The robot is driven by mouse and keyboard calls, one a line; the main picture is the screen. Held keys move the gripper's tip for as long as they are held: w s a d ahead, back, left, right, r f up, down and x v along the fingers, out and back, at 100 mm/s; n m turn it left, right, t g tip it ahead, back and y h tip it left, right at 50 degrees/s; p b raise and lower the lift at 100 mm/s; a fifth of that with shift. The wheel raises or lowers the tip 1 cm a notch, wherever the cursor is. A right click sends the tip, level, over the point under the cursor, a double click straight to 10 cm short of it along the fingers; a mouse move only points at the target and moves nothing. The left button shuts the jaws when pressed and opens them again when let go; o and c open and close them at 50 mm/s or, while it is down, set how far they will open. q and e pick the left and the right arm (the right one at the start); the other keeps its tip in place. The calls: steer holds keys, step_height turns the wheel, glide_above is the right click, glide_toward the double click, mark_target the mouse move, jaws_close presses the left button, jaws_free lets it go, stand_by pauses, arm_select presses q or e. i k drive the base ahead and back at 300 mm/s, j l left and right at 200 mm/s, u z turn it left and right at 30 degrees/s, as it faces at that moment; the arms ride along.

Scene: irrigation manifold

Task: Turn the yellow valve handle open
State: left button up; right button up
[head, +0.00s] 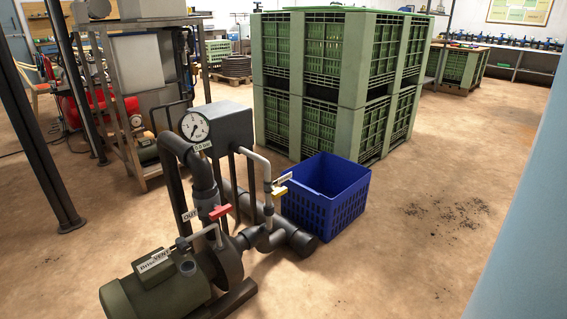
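The yellow valve handle (280,191) is small and sits on a thin upright grey pipe (267,170) near the middle of the picture. It points out to the right of the pipe, roughly across it. A small white label is just above it, too small to read. A red valve handle (220,211) is lower left on the thicker pipework, near a tag reading "OUT". Neither of my grippers is in view.
A green pump (150,292) stands front left, with a pressure gauge (194,127) above. A blue crate (327,199) is close right of the yellow handle. Stacked green crates (350,120) stand behind. The floor at right is open, beside a pale blue surface at the edge.

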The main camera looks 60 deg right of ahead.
mark_target(278, 193)
steer(key=z, duration=1.7)
